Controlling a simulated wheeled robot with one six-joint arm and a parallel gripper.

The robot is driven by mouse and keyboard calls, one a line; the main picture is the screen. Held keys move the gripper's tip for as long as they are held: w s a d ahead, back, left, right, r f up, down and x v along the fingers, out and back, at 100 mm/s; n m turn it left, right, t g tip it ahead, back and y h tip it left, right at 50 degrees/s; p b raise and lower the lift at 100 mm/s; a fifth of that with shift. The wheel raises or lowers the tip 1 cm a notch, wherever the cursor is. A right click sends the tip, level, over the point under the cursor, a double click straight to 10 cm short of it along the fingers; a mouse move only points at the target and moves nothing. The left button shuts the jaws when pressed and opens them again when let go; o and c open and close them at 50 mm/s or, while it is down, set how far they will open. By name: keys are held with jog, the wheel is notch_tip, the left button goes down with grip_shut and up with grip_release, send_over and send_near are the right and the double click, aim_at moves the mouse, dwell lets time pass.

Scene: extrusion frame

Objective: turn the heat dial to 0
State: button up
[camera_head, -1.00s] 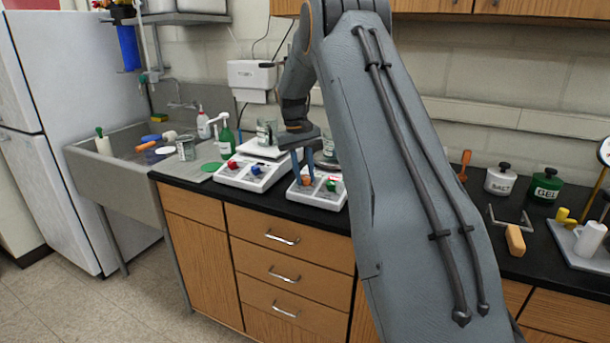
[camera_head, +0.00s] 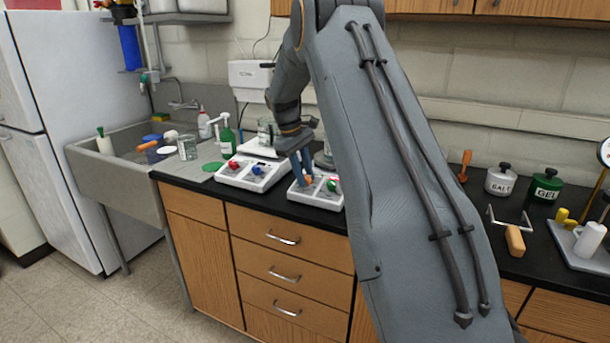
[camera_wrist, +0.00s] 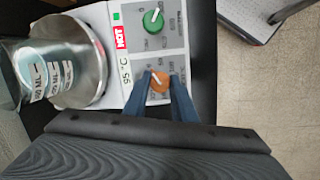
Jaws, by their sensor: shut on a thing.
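The hot plate with the orange dial is the right one of two white units on the counter; its front panel (camera_head: 318,195) shows in the head view. In the wrist view the orange dial (camera_wrist: 159,81) has a white pointer, slanting toward the upper left. My gripper (camera_wrist: 163,80) is shut on this dial, one blue finger on each side. In the head view my gripper (camera_head: 303,182) reaches down onto the panel and largely hides the dial. A green dial (camera_wrist: 153,21) sits beside it. The display (camera_wrist: 126,73) reads 95 °C, next to a red HOT label (camera_wrist: 120,37).
A beaker (camera_wrist: 45,72) stands on the round metal plate (camera_wrist: 92,70) close to my gripper. The left unit (camera_head: 252,177) has red and blue dials. A green bottle (camera_head: 227,142) stands behind it. The counter's front edge is just before the panels.

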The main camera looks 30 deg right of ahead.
aim_at(298, 187)
jog(key=shift+r, duration=0.1)
dwell(0.3)
jog(key=o, duration=1)
jog(key=shift+o, duration=0.2)
jog(key=b+v, duration=0.2)
jog(key=v, duration=0.5)
jog(key=shift+a+r, duration=0.15)
jog(key=shift+r, duration=0.2)
jog(key=s+a+f+m+y, duration=0.1)
jog(key=s+a+f, duration=0.3)
jog(key=s, duration=0.7)
jog(key=s+a+f+m+t+y, duration=0.1)
jog(key=s+a+f+m, duration=0.1)
jog(key=s+a+f, duration=0.3)
jog(key=s+a+f+m+t, duration=0.1)
jog(key=s+a+f, duration=0.3)
jog(key=s+a, duration=0.5)
jog(key=s, duration=0.8)
jog(key=shift+s+f+y, duration=0.3)
jog(key=shift+y, duration=0.1)
